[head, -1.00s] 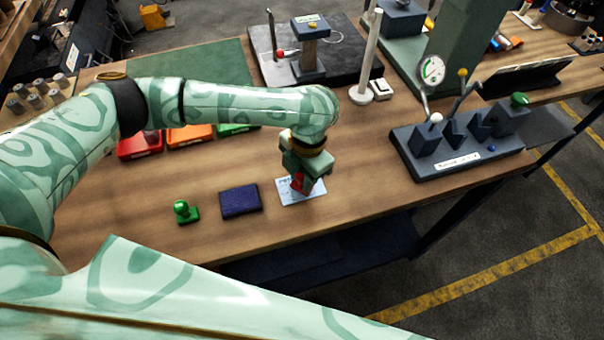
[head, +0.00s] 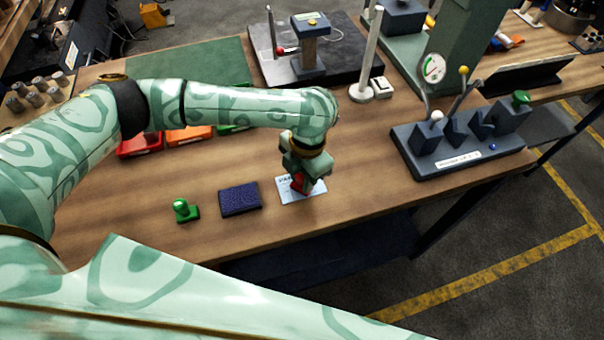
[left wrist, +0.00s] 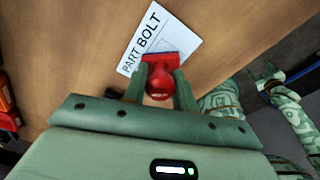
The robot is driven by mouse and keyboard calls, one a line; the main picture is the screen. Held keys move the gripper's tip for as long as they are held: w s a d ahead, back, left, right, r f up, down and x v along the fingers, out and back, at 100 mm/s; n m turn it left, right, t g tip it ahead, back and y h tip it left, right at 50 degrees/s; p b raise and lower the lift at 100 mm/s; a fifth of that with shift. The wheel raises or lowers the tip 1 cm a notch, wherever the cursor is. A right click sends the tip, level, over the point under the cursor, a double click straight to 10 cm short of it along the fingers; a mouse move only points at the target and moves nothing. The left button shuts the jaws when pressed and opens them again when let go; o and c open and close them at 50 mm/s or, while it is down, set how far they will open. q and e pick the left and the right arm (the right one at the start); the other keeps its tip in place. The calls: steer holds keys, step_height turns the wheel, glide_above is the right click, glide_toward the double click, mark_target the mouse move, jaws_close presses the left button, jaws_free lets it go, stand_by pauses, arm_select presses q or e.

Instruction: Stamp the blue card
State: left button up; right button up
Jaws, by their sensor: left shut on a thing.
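My left gripper (head: 306,176) is shut on a red stamp (head: 298,184), over the pale blue-white card (head: 289,196) on the wooden bench. In the left wrist view the fingers (left wrist: 159,84) hold the red knob of the stamp (left wrist: 160,83), and its base overlaps the near edge of the card (left wrist: 172,35). The card shows the printed words "PART BOLT". The underside of the stamp is hidden, so I cannot tell whether it touches the card.
A dark blue ink pad (head: 240,199) and a green stamp (head: 185,211) lie left of the card. Red (head: 139,146) and orange (head: 190,136) trays stand behind. A grey fixture (head: 462,150) with levers stands to the right. The bench between is clear.

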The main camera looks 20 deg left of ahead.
arm_select(q)
steer(key=shift+s+f+p, duration=0.15)
steer(key=shift+f+p, duration=0.05)
steer(key=shift+p, duration=0.15)
stand_by(1.5)
steer(key=shift+r, duration=0.1)
step_height(320, 180, up, 7)
steer(key=p, duration=0.8)
steer(key=shift+r, duration=0.1)
